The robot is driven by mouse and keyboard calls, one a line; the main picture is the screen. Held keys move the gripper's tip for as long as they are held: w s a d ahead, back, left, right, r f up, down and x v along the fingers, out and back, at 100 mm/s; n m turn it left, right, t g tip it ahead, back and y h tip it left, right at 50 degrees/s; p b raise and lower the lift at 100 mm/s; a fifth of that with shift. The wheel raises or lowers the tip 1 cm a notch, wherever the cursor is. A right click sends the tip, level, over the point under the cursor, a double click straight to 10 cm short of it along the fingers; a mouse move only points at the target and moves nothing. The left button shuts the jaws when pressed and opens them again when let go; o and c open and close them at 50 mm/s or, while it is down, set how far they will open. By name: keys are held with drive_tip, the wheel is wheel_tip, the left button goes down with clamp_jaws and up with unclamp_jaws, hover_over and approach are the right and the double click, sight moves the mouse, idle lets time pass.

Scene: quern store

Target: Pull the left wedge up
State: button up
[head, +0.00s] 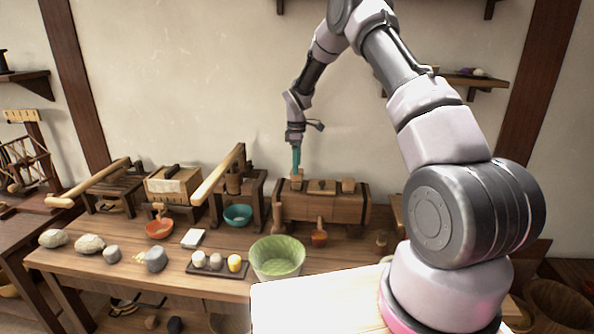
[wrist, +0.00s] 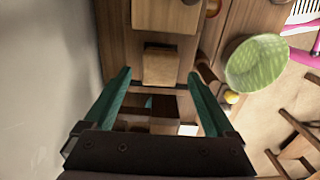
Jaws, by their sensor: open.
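The left wedge (head: 296,184) is a small wooden block standing in the top of a long wooden trough-like press (head: 290,208) at the back of the table. It also shows in the wrist view (wrist: 160,66), pale and square-topped. My gripper (head: 296,174) is open and points down right at the left wedge. In the wrist view its green fingers (wrist: 160,76) stand to either side of the wedge, with gaps showing. I cannot tell how far down beside it the tips reach. A wider middle block (head: 322,187) and a right wedge (head: 348,185) sit further right.
A green ribbed basket (head: 277,258) stands in front of the press. A lever press (head: 235,185) stands close to its left. A teal bowl (head: 237,214), a tray of small pots (head: 217,266) and stones (head: 90,243) are on the table.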

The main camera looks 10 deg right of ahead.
wheel_tip(320, 180, up, 8)
idle(0.5)
drive_tip(key=s+d+r+m+t, duration=0.2)
drive_tip(key=s+r+m, duration=0.2)
drive_tip(key=s+r, duration=0.55)
drive_tip(key=s+d+r+m+t, duration=0.15)
drive_tip(key=s+r+m, duration=0.4)
drive_tip(key=r, duration=0.75)
drive_tip(key=s+d+r+m+t+y, duration=0.1)
drive_tip(key=s+m, duration=0.3)
drive_tip(key=s, duration=0.8)
drive_tip(key=s+d+r+m+t+y, duration=0.1)
drive_tip(key=s+m, duration=0.4)
drive_tip(key=s, duration=0.8)
wheel_tip(320, 180, up, 3)
drive_tip(key=shift+s+d+f+t, duration=0.1)
drive_tip(key=shift+s+d+t, duration=0.1)
drive_tip(key=shift+t, duration=0.65)
